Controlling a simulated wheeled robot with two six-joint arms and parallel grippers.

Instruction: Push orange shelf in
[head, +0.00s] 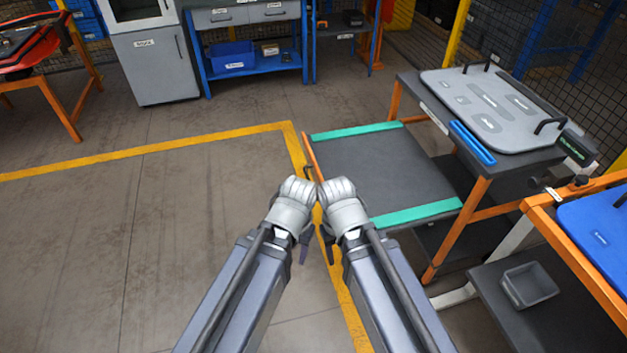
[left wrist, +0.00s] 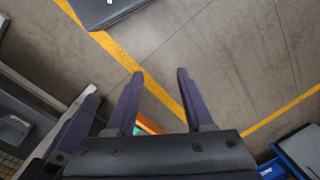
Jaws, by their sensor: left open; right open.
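The orange-fronted shelf (head: 372,168) juts out to the left from under the orange-legged table in the head view. It has a dark grey top, teal strips along its far and near sides, and an orange front edge (head: 311,158). My left gripper (head: 303,246) and right gripper (head: 328,246) are side by side, left of the shelf's near front corner; much of each is hidden by its own wrist. I see no contact with the shelf. In the left wrist view my left gripper (left wrist: 156,73) is open and empty, with a small orange and teal patch behind its fingers.
The orange-legged table (head: 408,88) carries a grey panel with black handles. Another orange-framed table (head: 548,215) with a blue panel stands at the near right, a grey bin (head: 528,285) below it. Open floor lies left; a grey cabinet (head: 155,65) stands at the back.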

